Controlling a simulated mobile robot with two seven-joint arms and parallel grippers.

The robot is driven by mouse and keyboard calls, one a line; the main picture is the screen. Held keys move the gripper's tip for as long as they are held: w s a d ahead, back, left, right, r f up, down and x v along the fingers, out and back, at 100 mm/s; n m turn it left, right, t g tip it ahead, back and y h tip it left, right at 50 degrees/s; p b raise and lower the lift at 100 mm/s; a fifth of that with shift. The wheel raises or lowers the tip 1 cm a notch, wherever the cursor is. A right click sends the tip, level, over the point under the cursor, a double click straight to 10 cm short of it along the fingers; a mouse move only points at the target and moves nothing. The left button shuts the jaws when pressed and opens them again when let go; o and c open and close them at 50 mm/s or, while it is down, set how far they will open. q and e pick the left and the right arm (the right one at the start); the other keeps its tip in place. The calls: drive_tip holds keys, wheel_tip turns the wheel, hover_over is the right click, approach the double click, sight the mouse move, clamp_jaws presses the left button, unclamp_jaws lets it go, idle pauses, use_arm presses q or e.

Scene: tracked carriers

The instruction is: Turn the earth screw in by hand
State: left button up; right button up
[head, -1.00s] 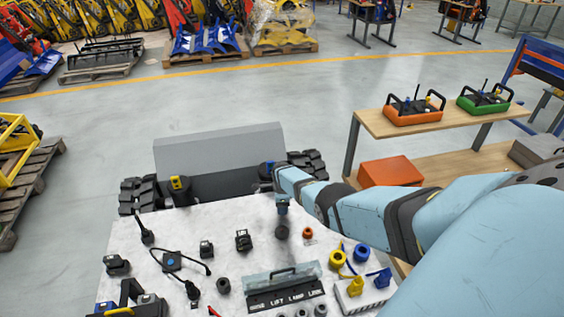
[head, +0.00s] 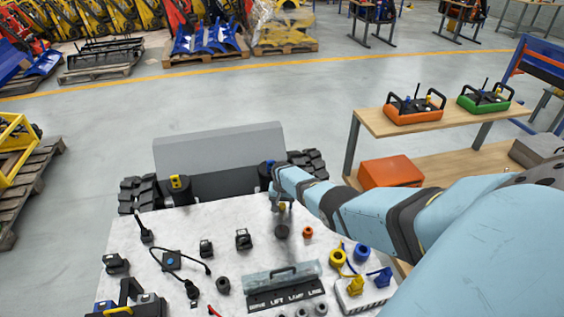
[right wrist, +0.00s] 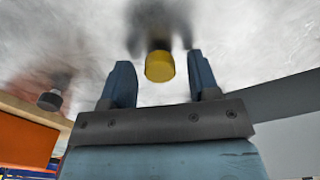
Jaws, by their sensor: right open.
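A yellow round cap (right wrist: 159,66) on a dark, blurred part shows in the right wrist view; it may be the earth screw, but I cannot tell for sure. My right gripper (right wrist: 161,62) is open, with one blue finger on each side of the cap and a gap visible on both sides. In the head view my right gripper (head: 281,206) is over the far part of the white table, with a small yellow spot between its fingers. A black round part (head: 281,231) lies just below it in the picture. My left gripper is not in view.
The white table (head: 220,228) holds several black connectors, an orange ring (head: 307,232), a yellow ring (head: 337,257), a blue ring (head: 361,251) and a labelled black rack (head: 286,296). A tracked grey carrier (head: 220,150) stands behind. A wooden bench (head: 440,120) is at right.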

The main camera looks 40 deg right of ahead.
drive_tip(key=n, duration=0.9)
drive_tip(key=shift+n+b, duration=0.3)
drive_tip(key=c, duration=0.8)
drive_tip(key=m, duration=0.7)
drive_tip(key=shift+m+p, duration=0.3)
drive_tip(key=shift+p, duration=0.05)
drive_tip(key=shift+m, duration=1.1)
